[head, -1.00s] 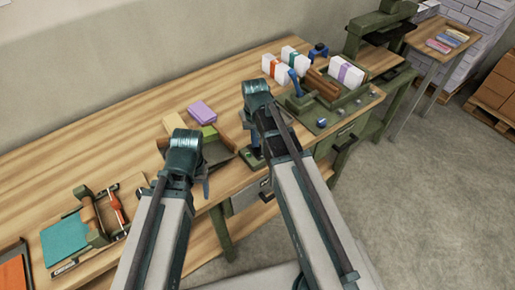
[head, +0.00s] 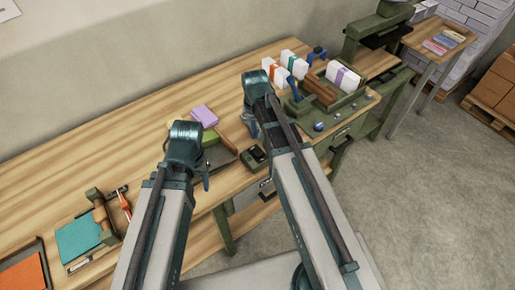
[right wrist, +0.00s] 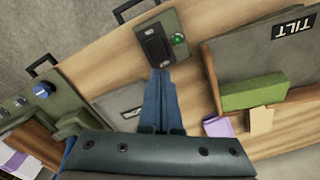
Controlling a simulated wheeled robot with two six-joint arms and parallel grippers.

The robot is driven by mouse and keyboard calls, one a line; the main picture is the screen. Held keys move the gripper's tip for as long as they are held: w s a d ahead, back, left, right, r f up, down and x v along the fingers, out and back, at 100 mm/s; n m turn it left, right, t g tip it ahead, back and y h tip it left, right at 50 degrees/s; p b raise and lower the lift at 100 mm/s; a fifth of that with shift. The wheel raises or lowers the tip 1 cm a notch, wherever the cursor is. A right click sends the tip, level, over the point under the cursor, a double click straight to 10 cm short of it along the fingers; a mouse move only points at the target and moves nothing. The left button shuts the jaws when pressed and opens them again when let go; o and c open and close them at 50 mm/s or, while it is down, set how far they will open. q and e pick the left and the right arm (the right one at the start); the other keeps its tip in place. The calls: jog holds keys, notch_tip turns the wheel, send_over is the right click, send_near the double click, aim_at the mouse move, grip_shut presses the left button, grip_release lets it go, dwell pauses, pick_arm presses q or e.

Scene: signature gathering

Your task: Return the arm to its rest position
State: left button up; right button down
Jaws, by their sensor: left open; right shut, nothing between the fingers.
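My left gripper (head: 206,178) hangs over the table's front edge, in front of the tray with colored blocks. Its fingers are mostly hidden behind its wrist, but it is open and holds nothing visible. My right gripper (head: 250,125) is above the table, behind and above a small green box with a black top (head: 254,158). In the right wrist view, its blue fingers (right wrist: 161,73) are together and empty, pointing toward that box (right wrist: 161,45), which has a green button. Whether they touch it is unclear there; the head view shows them apart.
Banded white stacks (head: 294,63) and a green fixture (head: 330,113) stand to the right. A teal pad (head: 78,242) lies left.

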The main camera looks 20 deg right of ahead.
jog(key=s+a+f+n+b, duration=0.2)
jog(key=s+a+n, duration=0.1)
jog(key=s+a, duration=0.2)
jog(key=s+a+f+n+h+b, duration=0.1)
jog(key=s+a+f+n+b, duration=0.1)
jog(key=s+a, duration=0.3)
jog(key=s, duration=0.4)
jog(key=shift+s+a+f+n+b, duration=0.15)
jog(key=shift+a+f+n+b, duration=0.1)
jog(key=shift+n+b, duration=0.15)
